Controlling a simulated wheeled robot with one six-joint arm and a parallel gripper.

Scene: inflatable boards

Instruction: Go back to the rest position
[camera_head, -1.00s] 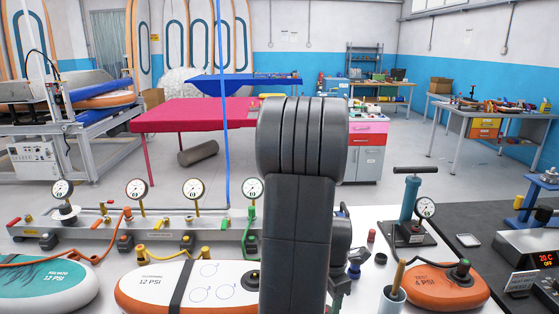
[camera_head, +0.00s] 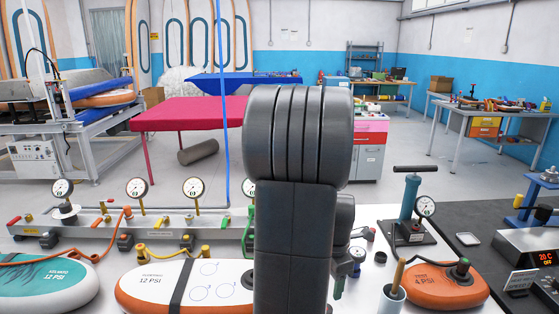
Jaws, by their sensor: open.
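My grey arm stands upright in the middle of the camera_head view, its rounded joint at the top. My gripper (camera_head: 339,284) shows only in small part, low along the right edge of the arm. It is open. The rest of it is hidden behind the arm links, and I see nothing held in it.
Boards marked 12 PSI, one teal and white (camera_head: 45,283) and one white and orange (camera_head: 150,284), lie left of my arm. A gauge manifold (camera_head: 90,236) runs behind them. A blue hand pump (camera_head: 410,205) and an orange board (camera_head: 440,285) stand right. A cup (camera_head: 391,305) is close by.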

